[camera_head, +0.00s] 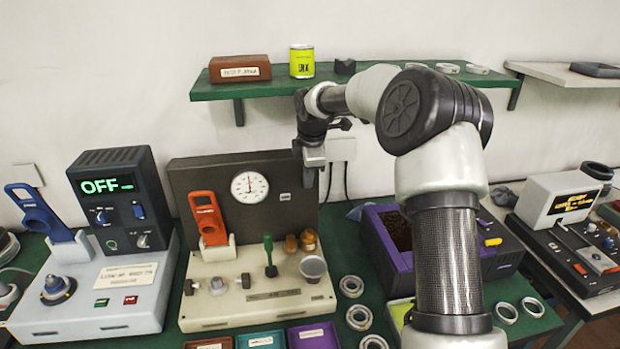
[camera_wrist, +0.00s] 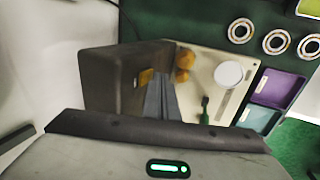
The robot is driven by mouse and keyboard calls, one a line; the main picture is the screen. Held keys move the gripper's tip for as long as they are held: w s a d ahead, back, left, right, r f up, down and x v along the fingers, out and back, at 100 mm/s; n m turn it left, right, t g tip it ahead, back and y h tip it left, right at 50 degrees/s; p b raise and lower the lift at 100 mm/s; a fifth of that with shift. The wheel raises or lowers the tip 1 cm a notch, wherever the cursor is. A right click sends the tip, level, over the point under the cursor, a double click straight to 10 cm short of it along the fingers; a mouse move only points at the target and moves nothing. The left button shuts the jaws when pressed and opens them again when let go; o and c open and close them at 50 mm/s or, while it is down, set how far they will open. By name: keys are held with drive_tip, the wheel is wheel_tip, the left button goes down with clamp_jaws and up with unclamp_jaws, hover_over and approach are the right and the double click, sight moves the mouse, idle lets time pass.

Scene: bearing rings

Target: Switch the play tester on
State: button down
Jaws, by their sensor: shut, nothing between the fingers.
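Two bench devices could be the tester; their labels are too small to read surely. The middle one (camera_head: 262,312) has a dark upright panel (camera_head: 230,180) with a round dial, a green lever (camera_head: 269,256), brass knobs and a grey cup. The left one (camera_head: 140,318) has a dark box with a lit green OFF display (camera_head: 105,185) and small controls. My gripper (camera_head: 313,178) is shut and empty, pointing down by the panel's upper right edge. In the wrist view, my fingers (camera_wrist: 158,92) lie beside the panel (camera_wrist: 112,80), near a small orange patch (camera_wrist: 146,77); contact cannot be told.
A green shelf (camera_head: 400,82) holds a brown box (camera_head: 240,68), a yellow-green can (camera_head: 302,61) and rings. Several bearing rings (camera_head: 358,318) lie right of the middle device. A purple bin (camera_head: 385,240) and another device (camera_head: 565,205) stand further right. Small trays lie in front.

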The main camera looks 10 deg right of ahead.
drive_tip(key=shift+w, duration=0.15)
drive_tip(key=shift+w+f+p, duration=0.15)
drive_tip(key=shift+w+p, duration=0.1)
drive_tip(key=shift+p, duration=0.05)
idle(0.3)
drive_tip(key=shift+r+p, duration=0.75)
drive_tip(key=shift+r, duration=0.15)
